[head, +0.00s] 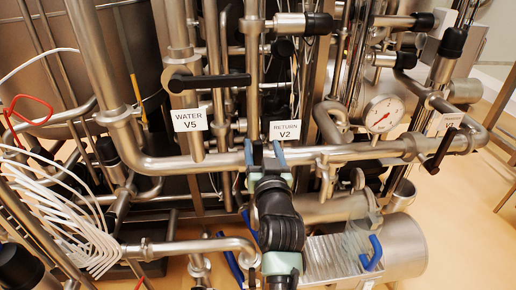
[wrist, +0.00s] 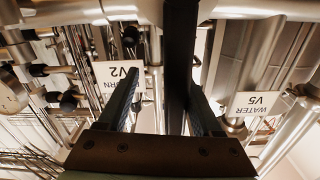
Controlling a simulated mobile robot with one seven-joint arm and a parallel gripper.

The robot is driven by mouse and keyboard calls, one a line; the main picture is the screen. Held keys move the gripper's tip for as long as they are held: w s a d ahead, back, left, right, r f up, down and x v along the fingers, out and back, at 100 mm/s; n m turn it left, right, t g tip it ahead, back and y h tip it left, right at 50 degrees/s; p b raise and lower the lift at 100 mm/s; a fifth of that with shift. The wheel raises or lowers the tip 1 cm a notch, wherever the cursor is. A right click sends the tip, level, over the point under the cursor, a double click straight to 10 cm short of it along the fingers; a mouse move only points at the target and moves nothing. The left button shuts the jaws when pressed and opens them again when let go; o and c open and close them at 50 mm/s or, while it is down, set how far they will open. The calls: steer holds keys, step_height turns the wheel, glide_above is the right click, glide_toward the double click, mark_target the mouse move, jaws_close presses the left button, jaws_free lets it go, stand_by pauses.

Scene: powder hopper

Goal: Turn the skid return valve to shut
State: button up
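The RETURN V2 label (head: 285,130) hangs on the pipework near the middle of the head view, and it shows upside down in the wrist view (wrist: 121,78). My gripper (head: 264,150) is just left of and below this label, at the horizontal pipe. In the wrist view my gripper (wrist: 162,100) has its two fingers apart. A black bar (wrist: 181,50), apparently the return valve's handle, runs down between the fingers, nearer the right one. A gap shows on its left; contact on its right I cannot tell. In the head view my arm hides much of this area.
The WATER V5 label (head: 188,120) and its horizontal black handle (head: 209,82) are at upper left. A pressure gauge (head: 383,114) and another valve's tilted black handle (head: 438,150) are to the right. White cables (head: 70,225) hang at left. Pipes crowd around my gripper.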

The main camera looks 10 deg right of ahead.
steer(key=shift+r, duration=0.15)
steer(key=shift+d, duration=0.15)
steer(key=s, duration=1.5)
steer(key=shift+a, duration=0.2)
stand_by(0.8)
stand_by(0.5)
steer(key=s+b, duration=0.2)
steer(key=s, duration=1.1)
stand_by(0.4)
